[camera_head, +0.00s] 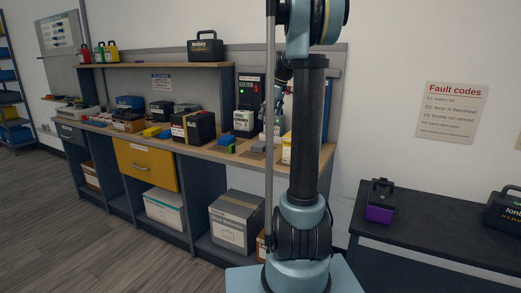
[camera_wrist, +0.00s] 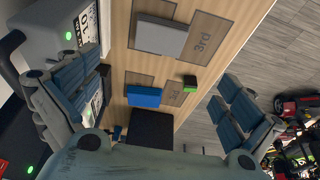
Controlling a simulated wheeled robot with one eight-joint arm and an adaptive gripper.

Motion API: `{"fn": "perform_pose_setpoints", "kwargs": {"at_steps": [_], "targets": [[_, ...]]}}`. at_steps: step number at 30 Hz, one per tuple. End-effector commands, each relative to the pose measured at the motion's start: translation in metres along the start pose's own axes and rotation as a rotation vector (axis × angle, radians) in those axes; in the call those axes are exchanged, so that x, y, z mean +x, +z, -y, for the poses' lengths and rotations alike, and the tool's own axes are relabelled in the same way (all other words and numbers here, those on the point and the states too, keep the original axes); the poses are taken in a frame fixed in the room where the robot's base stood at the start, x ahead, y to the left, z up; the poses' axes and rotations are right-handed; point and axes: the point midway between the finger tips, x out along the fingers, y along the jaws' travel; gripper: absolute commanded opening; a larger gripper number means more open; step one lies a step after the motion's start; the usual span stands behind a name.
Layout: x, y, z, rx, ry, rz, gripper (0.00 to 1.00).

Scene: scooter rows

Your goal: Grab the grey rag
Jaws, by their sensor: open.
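A flat grey folded piece that looks like the grey rag (camera_wrist: 160,38) lies on the wooden bench top, in the upper middle of the wrist view. A small grey patch (camera_head: 258,147) on the bench beside my arm in the head view may be the same rag. My gripper (camera_wrist: 157,75) is open and empty above the bench, its two fingers wide apart to the left and right of the rag and a blue folded piece (camera_wrist: 144,96). In the head view my arm hides most of the gripper.
Brown marked pads (camera_wrist: 208,38) lie beside the rag, with a small green block (camera_wrist: 190,82) and a black box (camera_wrist: 150,128) nearby. Grey chargers (camera_wrist: 72,22) stand at left. In the head view, a dark table (camera_head: 440,225) stands right; floor is clear at left.

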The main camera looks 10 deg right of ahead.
Motion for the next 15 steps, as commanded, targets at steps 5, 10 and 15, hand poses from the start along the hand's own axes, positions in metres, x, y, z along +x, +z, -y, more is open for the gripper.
{"fn": "perform_pose_setpoints", "kwargs": {"at_steps": [5, 10, 15], "targets": [[0.033, 0.0, 0.0, 0.0, 0.0, 0.0, 1.0], [0.062, 0.0, 0.0, 0.0, 0.0, 0.0, 1.0], [0.082, 0.0, 0.0, 0.001, 0.0, 0.0, 1.0]]}}
